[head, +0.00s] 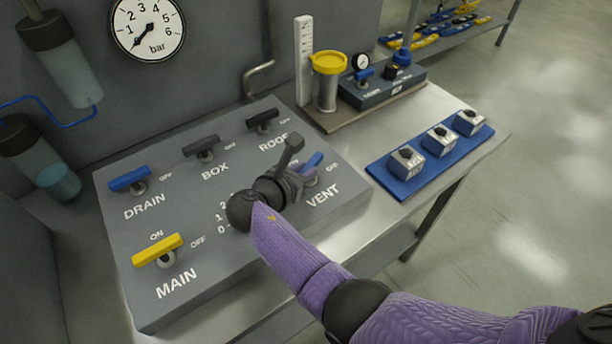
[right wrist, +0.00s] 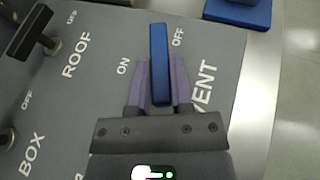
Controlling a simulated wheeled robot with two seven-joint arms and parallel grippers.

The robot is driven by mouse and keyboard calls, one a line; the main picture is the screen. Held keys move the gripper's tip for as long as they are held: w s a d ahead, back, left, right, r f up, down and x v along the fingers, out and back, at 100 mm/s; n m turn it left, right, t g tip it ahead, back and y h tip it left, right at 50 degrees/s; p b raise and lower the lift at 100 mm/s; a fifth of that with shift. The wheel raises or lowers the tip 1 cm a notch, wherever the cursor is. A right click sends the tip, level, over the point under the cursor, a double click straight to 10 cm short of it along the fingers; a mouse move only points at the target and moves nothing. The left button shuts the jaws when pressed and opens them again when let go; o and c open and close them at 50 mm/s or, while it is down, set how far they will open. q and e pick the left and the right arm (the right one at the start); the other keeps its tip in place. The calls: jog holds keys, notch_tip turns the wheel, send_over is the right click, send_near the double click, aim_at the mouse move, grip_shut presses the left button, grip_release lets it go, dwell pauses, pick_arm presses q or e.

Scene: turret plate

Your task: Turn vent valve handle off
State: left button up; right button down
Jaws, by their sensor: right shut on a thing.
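The vent valve handle (head: 312,161) is a blue lever on the grey panel, above the VENT label. In the right wrist view the handle (right wrist: 159,55) stands lengthwise between the ON mark on its left and the OFF mark by its far end on the right. My right gripper (head: 301,174) is at the handle. In the right wrist view its purple fingers (right wrist: 160,88) are shut on the handle, one on each side. The valve stem below is hidden. My left gripper is not in view.
The grey panel (head: 130,285) also bears the blue DRAIN (head: 130,178), black BOX (head: 202,143), black ROOF (head: 262,117) and yellow MAIN (head: 158,249) handles. A blue tray (head: 392,187) with metal blocks lies to the right. A yellow-capped cylinder (head: 328,80) stands behind.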

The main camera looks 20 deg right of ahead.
jog(key=m+g+b, duration=0.1)
jog(key=m+g+h+b, duration=0.1)
jog(key=m+g+b, duration=0.1)
jog(key=shift+w+a+f+h+b, duration=0.2)
jog(key=shift+w+f+h+b, duration=0.1)
jog(key=shift+h+b, duration=0.1)
jog(key=shift+r+m+g+h+b, duration=0.15)
jog(key=shift+m+g+h+b, duration=0.15)
jog(key=shift+m+g+b, duration=0.7)
jog(key=c, duration=0.5)
grip_release()
jog(key=shift+w, duration=0.1)
jog(key=shift+r, duration=0.1)
